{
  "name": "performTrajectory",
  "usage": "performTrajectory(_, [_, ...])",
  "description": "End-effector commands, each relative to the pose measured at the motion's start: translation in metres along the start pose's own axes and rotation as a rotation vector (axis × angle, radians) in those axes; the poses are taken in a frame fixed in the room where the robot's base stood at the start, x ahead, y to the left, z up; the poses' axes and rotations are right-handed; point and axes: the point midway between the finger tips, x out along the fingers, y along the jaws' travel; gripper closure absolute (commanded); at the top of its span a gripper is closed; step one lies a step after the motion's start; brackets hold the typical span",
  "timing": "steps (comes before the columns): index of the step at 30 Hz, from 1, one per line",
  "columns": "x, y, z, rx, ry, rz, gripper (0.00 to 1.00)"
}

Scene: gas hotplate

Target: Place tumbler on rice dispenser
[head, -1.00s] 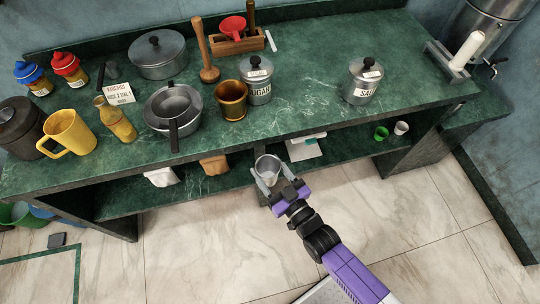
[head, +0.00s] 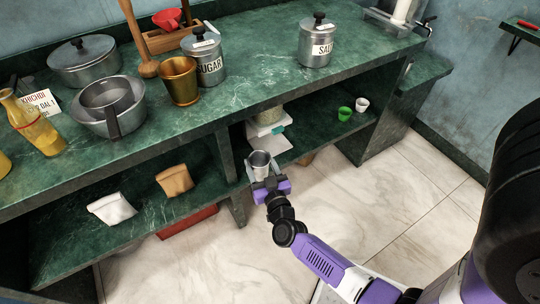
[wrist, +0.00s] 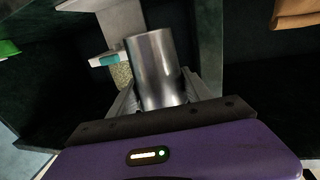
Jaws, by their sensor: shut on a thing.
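The tumbler (head: 260,161) is a plain steel cup, and it also shows large in the wrist view (wrist: 155,68). My gripper (head: 262,175) is shut on it, with one finger on each side, and holds it in front of the lower shelf. The rice dispenser (head: 267,116) seems to be the pale container with grain inside, under the counter behind the tumbler. A white part (head: 268,139) sticks out low at its front. In the wrist view the dispenser (wrist: 121,76) is partly hidden behind the tumbler.
The counter (head: 250,110) overhangs the dispenser. An upright panel (head: 229,165) stands left of it. A green cup (head: 344,114) and a white cup (head: 362,104) stand right on the shelf. Bags (head: 174,181) lie left. The floor (head: 365,190) in front is clear.

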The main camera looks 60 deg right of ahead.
Motion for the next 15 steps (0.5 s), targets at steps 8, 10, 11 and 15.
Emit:
performTrajectory(8, [0.013, 0.057, 0.065, 0.001, 0.000, 0.171, 0.84])
performTrajectory(10, [0.015, 0.064, 0.069, 0.000, 0.001, 0.191, 0.84])
performTrajectory(11, [0.015, 0.066, 0.070, 0.000, 0.001, 0.198, 0.84])
performTrajectory(15, [0.027, 0.072, 0.073, 0.001, 0.003, 0.211, 0.84])
